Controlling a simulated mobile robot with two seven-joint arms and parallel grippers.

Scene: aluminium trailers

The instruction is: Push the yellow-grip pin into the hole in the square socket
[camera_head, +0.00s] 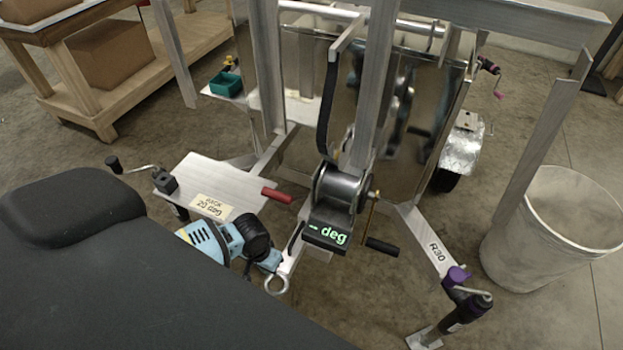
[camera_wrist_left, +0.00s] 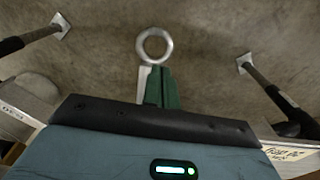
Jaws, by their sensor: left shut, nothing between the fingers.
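My left gripper (camera_head: 270,264) is at the front end of the trailer frame, just above a metal ring eye (camera_head: 276,285). In the left wrist view its green fingers (camera_wrist_left: 162,88) are shut and empty, and the ring eye (camera_wrist_left: 154,46) shows just past their tips. I cannot tell whether they touch it. A small yellow-and-black item (camera_head: 231,61) stands behind the green bin (camera_head: 225,85); it is too small to tell whether it is the yellow-grip pin. I cannot make out the square socket or its hole for certain. My right gripper is not in view.
A winch (camera_head: 338,192) with a "deg" display stands right of the gripper. A metal plate (camera_head: 215,183) with a red handle (camera_head: 277,195) lies behind it. A purple-grip jack (camera_head: 463,300) and a white barrel (camera_head: 553,228) stand at right. A wooden bench (camera_head: 150,58) is at back left.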

